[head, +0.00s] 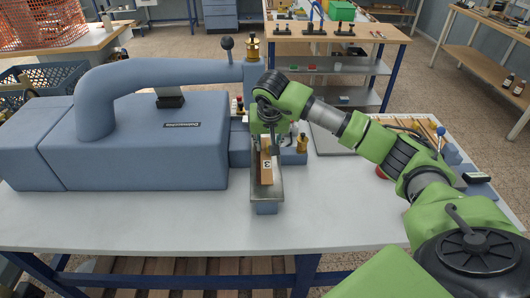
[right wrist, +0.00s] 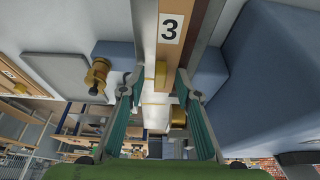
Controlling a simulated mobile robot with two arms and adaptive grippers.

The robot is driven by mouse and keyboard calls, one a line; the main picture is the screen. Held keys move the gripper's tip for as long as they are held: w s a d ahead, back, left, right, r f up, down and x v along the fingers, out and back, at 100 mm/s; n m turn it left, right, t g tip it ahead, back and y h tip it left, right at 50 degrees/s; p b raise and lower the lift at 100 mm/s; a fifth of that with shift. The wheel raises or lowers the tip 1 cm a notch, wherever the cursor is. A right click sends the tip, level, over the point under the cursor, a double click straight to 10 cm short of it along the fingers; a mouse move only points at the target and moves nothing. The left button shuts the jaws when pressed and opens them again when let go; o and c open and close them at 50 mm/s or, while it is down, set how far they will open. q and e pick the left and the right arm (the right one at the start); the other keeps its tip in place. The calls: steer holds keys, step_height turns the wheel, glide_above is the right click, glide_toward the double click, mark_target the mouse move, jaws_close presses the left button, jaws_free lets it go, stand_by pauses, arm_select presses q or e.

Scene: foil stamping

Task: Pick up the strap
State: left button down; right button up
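The strap (head: 266,172) is a narrow brown piece with a white label "3". It lies lengthwise on a metal holder (head: 256,190) at the front of the blue stamping machine. It also shows in the right wrist view (right wrist: 190,35), with its tan end between the fingers. My right gripper (right wrist: 158,82) is open, with one finger on each side of the strap's end. A gap shows at the left finger; whether the right finger touches is unclear. In the head view my right gripper (head: 266,143) is over the strap's far part, which it partly hides. My left gripper is not in view.
The blue stamping machine (head: 135,140) fills the left of the white table (head: 110,220). A brass knob (head: 302,142) stands close to the right of the holder. A grey plate (head: 330,140) lies behind my right arm. The table front is clear.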

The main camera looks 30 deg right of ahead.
jaws_close()
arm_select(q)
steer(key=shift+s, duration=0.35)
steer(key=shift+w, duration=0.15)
arm_select(e)
steer(key=shift+r, duration=0.15)
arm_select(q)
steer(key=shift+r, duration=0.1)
arm_select(e)
steer(key=shift+r, duration=0.1)
